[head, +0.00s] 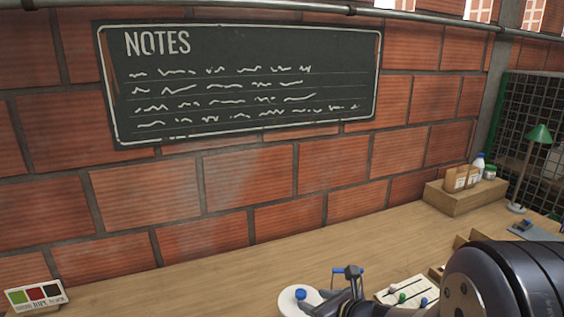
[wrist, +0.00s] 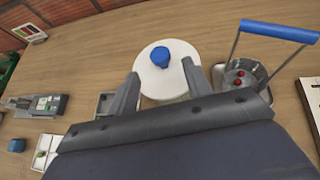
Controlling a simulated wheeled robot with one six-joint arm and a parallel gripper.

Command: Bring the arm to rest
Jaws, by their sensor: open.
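My gripper (wrist: 160,68) is open, with its two grey fingers apart in the wrist view. Nothing is between the fingers in their grip. A white round disc (wrist: 172,82) with a blue knob (wrist: 160,56) lies beyond the fingertips; I cannot tell the gap in height. In the head view my arm comes in from the lower right, and a grey finger shows beside the white disc (head: 287,303) and its blue knob (head: 300,293). Most of the gripper is cut off or hidden there.
A metal pail (wrist: 238,77) with a raised blue handle (wrist: 279,31) and red berries stands close right of the fingers. A grey device (wrist: 38,105), blue cup (wrist: 16,145) and white tray (wrist: 44,152) lie left. A notes board (head: 245,80) hangs on the brick wall.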

